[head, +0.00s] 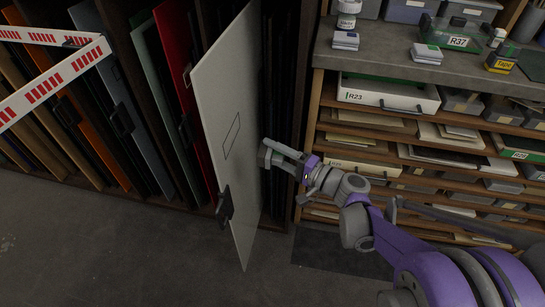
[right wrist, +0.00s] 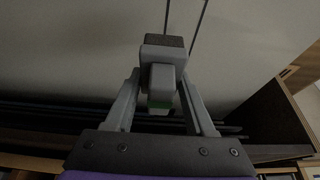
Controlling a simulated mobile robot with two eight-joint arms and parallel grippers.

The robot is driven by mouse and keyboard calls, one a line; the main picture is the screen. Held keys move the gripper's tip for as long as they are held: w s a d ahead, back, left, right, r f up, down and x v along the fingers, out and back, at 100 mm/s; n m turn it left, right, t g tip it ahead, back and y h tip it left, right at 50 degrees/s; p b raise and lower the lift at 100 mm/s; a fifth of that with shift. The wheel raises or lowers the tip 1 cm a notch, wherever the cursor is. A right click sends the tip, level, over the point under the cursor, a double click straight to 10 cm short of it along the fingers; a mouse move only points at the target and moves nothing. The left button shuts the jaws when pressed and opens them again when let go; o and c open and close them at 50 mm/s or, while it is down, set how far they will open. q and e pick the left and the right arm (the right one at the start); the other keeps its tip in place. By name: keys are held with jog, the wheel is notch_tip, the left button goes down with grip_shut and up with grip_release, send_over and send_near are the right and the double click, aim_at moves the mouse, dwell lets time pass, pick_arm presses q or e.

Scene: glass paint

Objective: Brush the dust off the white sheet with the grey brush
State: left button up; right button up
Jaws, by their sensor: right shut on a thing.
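The white sheet (head: 222,95) stands upright and slanted, pulled partly out of a rack of panels. It carries a thin dark rectangle outline (head: 231,136) and a black handle (head: 224,207) low on its front edge. My right gripper (head: 272,153) is at the right side of the sheet, shut on the grey brush (right wrist: 164,76). In the right wrist view the brush is a grey block with a dark far end, pointing at the pale sheet surface (right wrist: 80,50). I cannot tell whether it touches. No dust is distinguishable. My left gripper is out of view.
Coloured panels fill the rack on the left, including a red one (head: 175,75). Red-and-white striped tape (head: 60,80) crosses the upper left. A shelf unit with a grey top (head: 385,65) stands on the right. The floor (head: 100,250) in front is clear.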

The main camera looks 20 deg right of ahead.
aim_at(234, 142)
jog(key=shift+w+a, duration=0.55)
jog(key=shift+a, duration=0.25)
jog(key=shift+w+a, duration=0.5)
jog(key=shift+a, duration=0.3)
jog(key=shift+w+a, duration=0.55)
jog(key=shift+a, duration=0.25)
jog(key=shift+w+a, duration=0.5)
jog(key=shift+a, duration=0.3)
jog(key=shift+w+d, duration=0.65)
jog(key=shift+w, duration=0.15)
jog(key=shift+w+d, duration=0.6)
jog(key=shift+w, duration=0.2)
jog(key=shift+w+a+r, duration=0.1)
jog(key=shift+s+a+p, duration=0.15)
jog(key=shift+s+a, duration=0.5)
jog(key=shift+s, duration=0.2)
jog(key=shift+s+a+p, duration=0.15)
jog(key=shift+s+a, duration=0.5)
jog(key=shift+s, duration=0.15)
jog(key=shift+s+d, duration=0.5)
jog(key=shift+d, duration=0.2)
jog(key=shift+s+d+p, duration=0.15)
jog(key=shift+s+d, duration=0.45)
jog(key=shift+d, duration=0.35)
jog(key=shift+s+d+p, duration=0.15)
jog(key=shift+s+d, duration=0.4)
jog(key=shift+d, duration=0.35)
